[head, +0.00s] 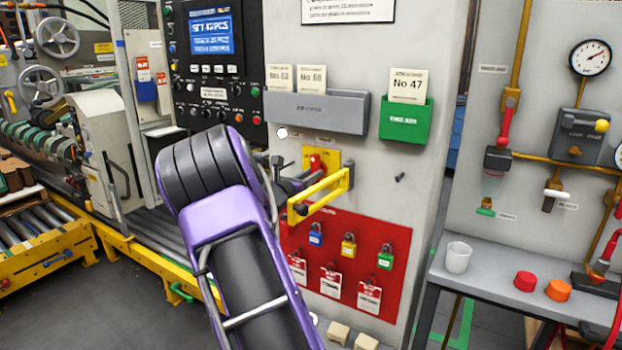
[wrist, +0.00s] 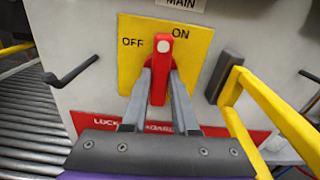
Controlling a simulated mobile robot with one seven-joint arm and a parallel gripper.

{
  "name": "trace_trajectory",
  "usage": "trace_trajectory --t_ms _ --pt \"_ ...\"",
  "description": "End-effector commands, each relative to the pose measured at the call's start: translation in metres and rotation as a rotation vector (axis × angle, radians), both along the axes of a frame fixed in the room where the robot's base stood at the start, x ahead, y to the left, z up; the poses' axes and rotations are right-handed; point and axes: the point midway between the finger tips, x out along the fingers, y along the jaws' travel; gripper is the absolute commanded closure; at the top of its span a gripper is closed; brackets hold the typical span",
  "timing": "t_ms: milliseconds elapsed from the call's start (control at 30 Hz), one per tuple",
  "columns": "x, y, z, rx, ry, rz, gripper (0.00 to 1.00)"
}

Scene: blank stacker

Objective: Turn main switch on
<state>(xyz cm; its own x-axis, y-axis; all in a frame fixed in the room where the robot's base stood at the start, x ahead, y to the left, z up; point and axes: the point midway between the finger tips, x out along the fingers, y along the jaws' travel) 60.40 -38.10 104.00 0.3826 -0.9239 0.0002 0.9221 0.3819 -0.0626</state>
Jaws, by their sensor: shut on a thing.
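The main switch is a red handle (wrist: 162,62) with a white dot on top, on a yellow plate (wrist: 195,50) marked OFF on the left and ON on the right. The handle stands about upright, with its top between the two words. My gripper (wrist: 161,85) is shut on the red handle, one grey finger on each side. In the head view, part of the red handle (head: 318,163) and the yellow plate (head: 333,157) show beyond my gripper (head: 304,180). My arm hides the plate's lower left.
A yellow guard bar (head: 330,196) sticks out just right of the switch. A red lockout board (head: 338,250) with padlocks hangs below. A grey card holder (head: 318,112) and a green one (head: 405,120) are above. A black handle (wrist: 72,70) is left of the switch.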

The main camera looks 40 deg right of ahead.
Motion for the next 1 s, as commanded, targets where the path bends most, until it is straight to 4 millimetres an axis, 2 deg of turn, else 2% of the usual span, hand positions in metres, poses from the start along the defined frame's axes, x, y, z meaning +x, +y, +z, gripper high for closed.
trace_trajectory --t_ms 300,700,733,900,1000 --pt "0.0002 0.0004 -0.0003 0.029 -0.068 0.001 1.0" --pt "0.0002 0.0005 -0.0002 0.032 -0.074 0.001 1.0" --pt "0.0002 0.0005 -0.0002 0.032 -0.074 0.001 0.71" --pt "0.0002 0.0004 -0.0002 0.032 -0.074 0.0 0.43" --pt "0.0001 0.0003 -0.0001 0.031 -0.073 0.0 0.43"
